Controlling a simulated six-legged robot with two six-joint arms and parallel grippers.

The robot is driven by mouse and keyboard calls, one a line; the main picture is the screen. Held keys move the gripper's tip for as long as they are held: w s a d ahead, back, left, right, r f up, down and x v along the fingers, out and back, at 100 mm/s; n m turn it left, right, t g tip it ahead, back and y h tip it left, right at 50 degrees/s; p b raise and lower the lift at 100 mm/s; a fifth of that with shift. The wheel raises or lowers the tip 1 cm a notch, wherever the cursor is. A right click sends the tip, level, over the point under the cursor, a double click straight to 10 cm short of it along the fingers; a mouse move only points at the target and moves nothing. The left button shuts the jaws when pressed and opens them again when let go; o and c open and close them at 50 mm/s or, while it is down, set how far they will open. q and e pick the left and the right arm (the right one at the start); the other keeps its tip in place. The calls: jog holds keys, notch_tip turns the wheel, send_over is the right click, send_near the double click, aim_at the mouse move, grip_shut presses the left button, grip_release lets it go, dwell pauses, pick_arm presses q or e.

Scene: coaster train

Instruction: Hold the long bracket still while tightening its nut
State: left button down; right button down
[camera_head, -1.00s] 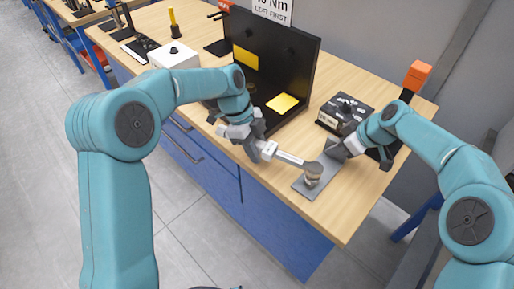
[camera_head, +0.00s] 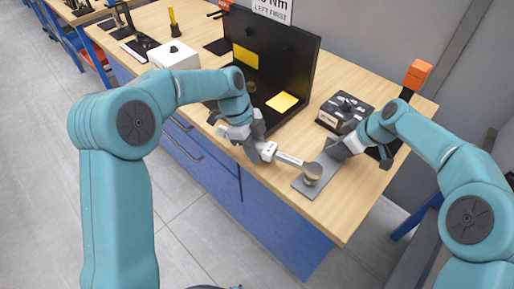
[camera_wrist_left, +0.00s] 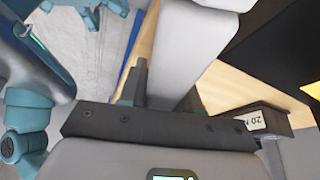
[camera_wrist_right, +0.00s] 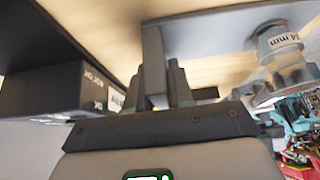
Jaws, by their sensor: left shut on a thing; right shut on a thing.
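The long bracket is a grey plate (camera_head: 328,172) at the front right corner of the bench. My right gripper (camera_head: 340,148) is shut on its far end; the right wrist view shows an upright grey piece of the bracket (camera_wrist_right: 154,62) between the fingers. My left gripper (camera_head: 265,150) is shut on a wrench with a pale shaft (camera_head: 288,159). The shaft also fills the left wrist view (camera_wrist_left: 182,50). The wrench's round head (camera_head: 313,168) sits over the bracket's near part, and its "24 mm" label shows in the right wrist view (camera_wrist_right: 284,41). The nut is hidden under the head.
A black box with knobs (camera_head: 345,113) stands behind the bracket. A black panel (camera_head: 285,55) with yellow patches (camera_head: 282,102) stands at mid-bench. An orange-topped post (camera_head: 416,75) is at the right, a white box (camera_head: 174,56) at the left. The bench's front edge runs close to the wrench.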

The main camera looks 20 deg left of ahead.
pick_arm(q)
jog(key=shift+f, duration=0.4)
dwell(0.7)
jog(key=shift+w+d+f+m+g, duration=0.1)
jog(key=shift+w+d+m+g, duration=0.05)
jog(key=shift+w+m, duration=0.4)
jog(key=shift+w+d+m+g, duration=0.15)
jog(key=shift+w+m, duration=0.2)
jog(key=shift+w, duration=0.35)
dwell(0.7)
jog(key=shift+w+d+m+g, duration=0.15)
jog(key=shift+w+m, duration=0.2)
jog(key=shift+w, duration=0.15)
jog(key=shift+w+d+m+g, duration=0.15)
jog(key=shift+w+m, duration=0.2)
jog(key=shift+w, duration=0.1)
dwell(0.9)
jog(key=shift+w+d, duration=0.15)
jog(key=shift+w, duration=0.1)
jog(key=shift+w+m, duration=0.2)
jog(key=shift+m, duration=0.2)
jog(key=shift+r, duration=0.2)
jog(key=shift+d+r, duration=0.1)
jog(key=shift+r, duration=2.2)
